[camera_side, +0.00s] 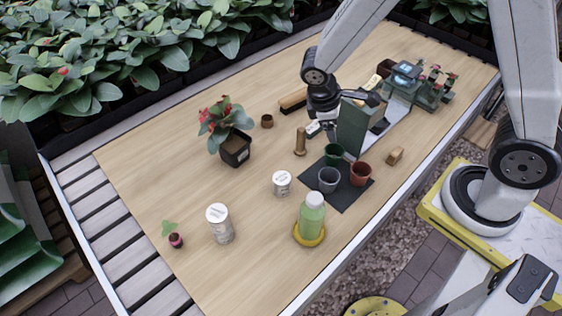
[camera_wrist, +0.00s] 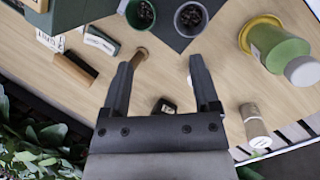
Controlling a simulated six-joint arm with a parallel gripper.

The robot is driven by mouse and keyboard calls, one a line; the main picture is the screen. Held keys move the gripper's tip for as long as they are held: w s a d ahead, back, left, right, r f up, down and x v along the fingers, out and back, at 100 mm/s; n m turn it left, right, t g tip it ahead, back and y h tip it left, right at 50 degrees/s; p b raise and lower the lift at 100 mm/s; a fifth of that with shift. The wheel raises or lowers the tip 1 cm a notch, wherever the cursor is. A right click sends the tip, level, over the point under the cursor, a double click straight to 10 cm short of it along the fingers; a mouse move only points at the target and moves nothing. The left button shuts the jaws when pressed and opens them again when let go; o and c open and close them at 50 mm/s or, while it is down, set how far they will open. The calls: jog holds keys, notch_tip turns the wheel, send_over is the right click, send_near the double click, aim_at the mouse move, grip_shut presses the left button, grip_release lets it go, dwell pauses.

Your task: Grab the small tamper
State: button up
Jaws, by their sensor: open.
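The small tamper (camera_side: 300,141) looks like a short brown wooden cylinder standing upright on the table, left of my gripper (camera_side: 322,122) in the side view. In the wrist view the tamper (camera_wrist: 141,56) appears beside the left fingertip, partly hidden by that finger. My gripper (camera_wrist: 161,64) is open, with nothing held between its fingers. The fingers appear above the table and apart from the tamper, though the exact gap is hard to judge.
A dark green box (camera_side: 357,127) stands right beside my gripper. Small pots (camera_side: 328,180) stand on a dark mat (camera_side: 348,197) in front.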

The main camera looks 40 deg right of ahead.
aim_at(299, 132)
jog(key=w+f+n+t+h, duration=0.1)
jog(key=w+f+n+h, duration=0.1)
jog(key=w+f+n, duration=0.1)
jog(key=w+f+n+h, duration=0.3)
jog(key=f+n, duration=0.1)
jog(key=w+a+f+n+t+h, duration=0.1)
jog(key=w+f+n+h, duration=0.2)
jog(key=w+n, duration=0.1)
jog(key=shift+w+a+f+t, duration=0.1)
jog(key=shift+f+t, duration=0.1)
jog(key=shift+t, duration=0.1)
jog(key=shift+w+a+f+n+t+h, duration=0.2)
jog(key=shift+w+f+n+t+h, duration=0.2)
jog(key=shift+n+h, duration=0.15)
jog(key=shift+d, duration=0.1)
jog(key=shift+x, duration=1.2)
jog(key=shift+d, duration=0.1)
jog(key=shift+x, duration=2.5)
